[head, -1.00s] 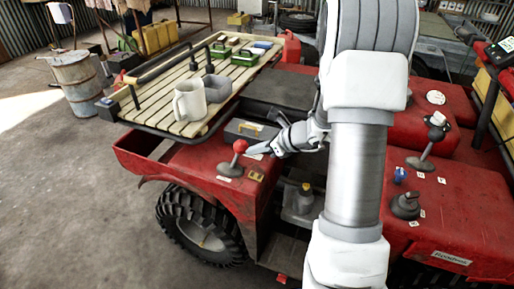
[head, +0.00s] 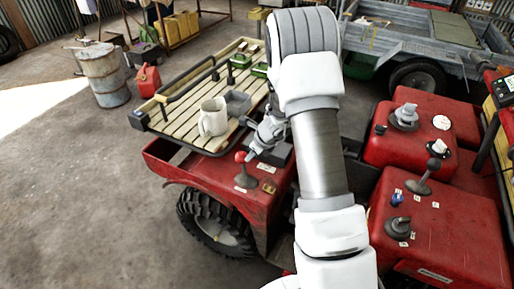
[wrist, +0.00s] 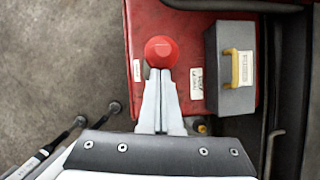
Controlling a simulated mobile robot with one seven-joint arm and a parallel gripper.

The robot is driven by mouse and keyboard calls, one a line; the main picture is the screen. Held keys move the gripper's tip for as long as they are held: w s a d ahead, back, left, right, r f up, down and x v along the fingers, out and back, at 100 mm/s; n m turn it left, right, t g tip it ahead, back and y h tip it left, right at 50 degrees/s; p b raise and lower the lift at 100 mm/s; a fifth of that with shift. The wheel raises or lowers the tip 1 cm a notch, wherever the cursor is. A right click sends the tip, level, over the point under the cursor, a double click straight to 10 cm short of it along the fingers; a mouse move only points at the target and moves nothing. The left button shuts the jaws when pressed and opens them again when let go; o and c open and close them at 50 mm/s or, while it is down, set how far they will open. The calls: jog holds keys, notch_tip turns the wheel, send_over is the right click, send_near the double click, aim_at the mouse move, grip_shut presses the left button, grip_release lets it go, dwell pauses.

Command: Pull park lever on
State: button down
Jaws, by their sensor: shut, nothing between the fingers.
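A lever with a red ball knob (head: 241,157) stands on the red front fender of the quad. Its grey boot (head: 246,181) is at the base, and the stem leans left in the head view. The knob also shows in the wrist view (wrist: 161,51), just beyond my fingertips. My gripper (head: 251,156) is shut and empty, with its tips right beside the knob, on its right in the head view. In the wrist view, the two fingers (wrist: 161,76) are together and reach the knob's near edge. Whether they touch it is unclear. The stem is hidden there.
A grey box with a yellow handle (wrist: 232,68) sits just right of the knob. Other levers (head: 430,170) stand on the red body to the right. Open floor lies left.

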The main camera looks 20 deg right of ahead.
aim_at(237, 155)
jog(key=w+a+p, duration=0.2)
jog(key=shift+r+p, duration=0.2)
jog(key=shift+p, duration=0.1)
jog(key=shift+w+a+f+p, duration=0.15)
jog(key=shift+w+a+p, duration=0.35)
jog(key=shift+w+a, duration=0.25)
jog(key=shift+a, duration=0.15)
